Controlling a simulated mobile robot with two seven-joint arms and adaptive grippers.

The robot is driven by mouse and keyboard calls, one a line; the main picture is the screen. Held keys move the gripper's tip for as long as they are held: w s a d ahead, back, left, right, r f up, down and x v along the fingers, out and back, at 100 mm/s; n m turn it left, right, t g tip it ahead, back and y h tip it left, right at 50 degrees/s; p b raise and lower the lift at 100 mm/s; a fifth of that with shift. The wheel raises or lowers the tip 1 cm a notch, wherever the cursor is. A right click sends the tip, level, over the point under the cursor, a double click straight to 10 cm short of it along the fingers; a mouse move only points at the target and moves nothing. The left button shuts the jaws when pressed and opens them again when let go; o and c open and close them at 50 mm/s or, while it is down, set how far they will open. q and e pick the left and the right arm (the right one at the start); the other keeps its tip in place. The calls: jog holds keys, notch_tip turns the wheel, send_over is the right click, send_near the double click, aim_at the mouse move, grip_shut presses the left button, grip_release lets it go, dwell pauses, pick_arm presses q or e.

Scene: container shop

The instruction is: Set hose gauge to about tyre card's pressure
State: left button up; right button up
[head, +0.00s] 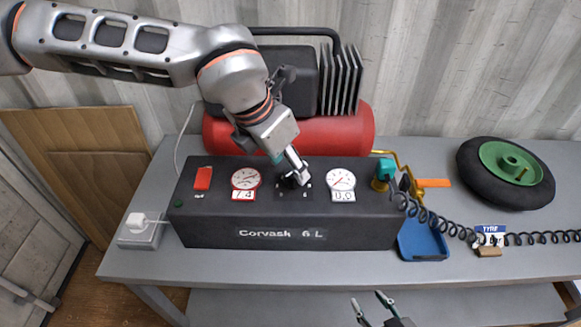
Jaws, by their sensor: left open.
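A black compressor panel (280,215) marked "Corvask 6 L" stands on the bench. Its left gauge (245,179) has a display that seems to read 7.4. Its right gauge (341,179) has a display reading 0.0. A dark knob (287,183) sits between the gauges, mostly hidden by my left gripper (300,178). That gripper is open and pointed down at the knob; whether it touches is unclear. The tyre card (490,232) stands at the right in a small wooden holder; its number is too small to read. My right gripper (371,301) is open and empty, low in front of the bench.
A red tank (225,136) stands behind the panel. A black coiled hose (440,222) runs right from a teal fitting (385,169), past a blue tray (424,243). A tyre wheel (505,172) lies at the right. The bench front (300,266) is clear.

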aim_at(291, 173)
pick_arm(q)
jog(key=shift+x, duration=1.6)
jog(key=shift+r, duration=0.1)
pick_arm(e)
jog(key=shift+w+r, duration=0.1)
jog(key=shift+r, duration=0.1)
pick_arm(q)
jog(key=shift+c, duration=0.5)
jog(key=c, duration=1)
pick_arm(e)
jog(key=shift+w+r, duration=0.1)
jog(key=shift+r, duration=0.05)
